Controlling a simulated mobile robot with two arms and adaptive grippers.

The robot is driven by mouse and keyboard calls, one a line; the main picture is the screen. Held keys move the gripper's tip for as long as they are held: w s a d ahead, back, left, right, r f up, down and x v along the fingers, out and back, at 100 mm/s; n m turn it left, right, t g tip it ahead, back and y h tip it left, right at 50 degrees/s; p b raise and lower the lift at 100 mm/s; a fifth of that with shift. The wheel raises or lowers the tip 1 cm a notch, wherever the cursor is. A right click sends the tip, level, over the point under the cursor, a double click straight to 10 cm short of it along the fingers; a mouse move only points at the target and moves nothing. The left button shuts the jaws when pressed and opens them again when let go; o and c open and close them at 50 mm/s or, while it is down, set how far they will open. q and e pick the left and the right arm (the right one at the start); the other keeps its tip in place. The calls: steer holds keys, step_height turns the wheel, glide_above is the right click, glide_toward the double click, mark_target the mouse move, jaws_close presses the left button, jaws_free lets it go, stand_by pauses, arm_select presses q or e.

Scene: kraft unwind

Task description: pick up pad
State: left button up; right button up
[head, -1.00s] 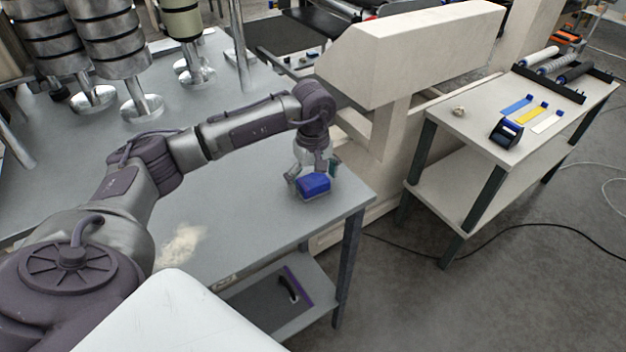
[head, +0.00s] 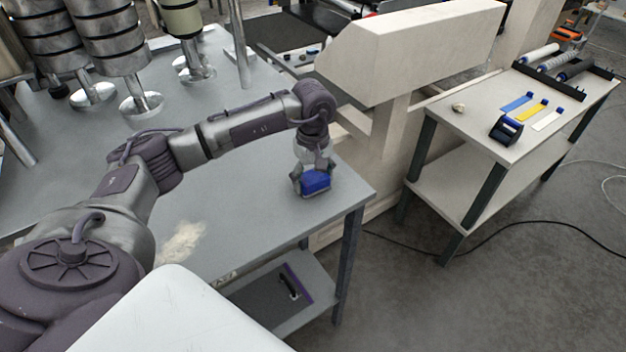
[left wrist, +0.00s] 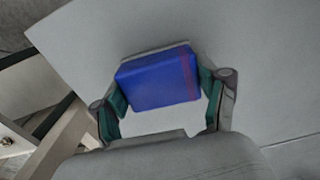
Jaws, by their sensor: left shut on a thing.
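The pad is a blue block (head: 316,181) near the right end of the grey table (head: 255,225). In the left wrist view the blue pad (left wrist: 157,79) lies between the two fingers, with a darker reddish stripe near its right side. My left gripper (head: 312,184) reaches down over the pad and is shut on it, one finger at each side. The left gripper (left wrist: 162,92) also shows in the left wrist view with its green-lined fingers against the pad. I cannot tell whether the pad still touches the table. My right gripper is not in view.
Metal rollers (head: 108,50) stand at the table's far left. A beige machine frame (head: 410,50) rises behind the table's right end. A side table (head: 470,125) at right holds a blue-black tape dispenser (head: 506,130) and coloured strips. A pale smudge (head: 183,243) marks the tabletop.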

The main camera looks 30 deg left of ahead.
mark_target(314, 178)
arm_select(q)
steer(key=r, duration=0.1)
steer(key=r+b, duration=0.2)
steer(key=r, duration=0.1)
steer(key=shift+s+d, duration=0.2)
steer(key=shift+d, duration=0.1)
steer(key=s+d+r+b, duration=0.2)
steer(key=s+d+r, duration=0.4)
steer(key=s+d, duration=0.1)
steer(key=shift+s+d+r+b, duration=0.35)
steer(key=shift+d+r+b, duration=0.05)
steer(key=shift+d, duration=0.05)
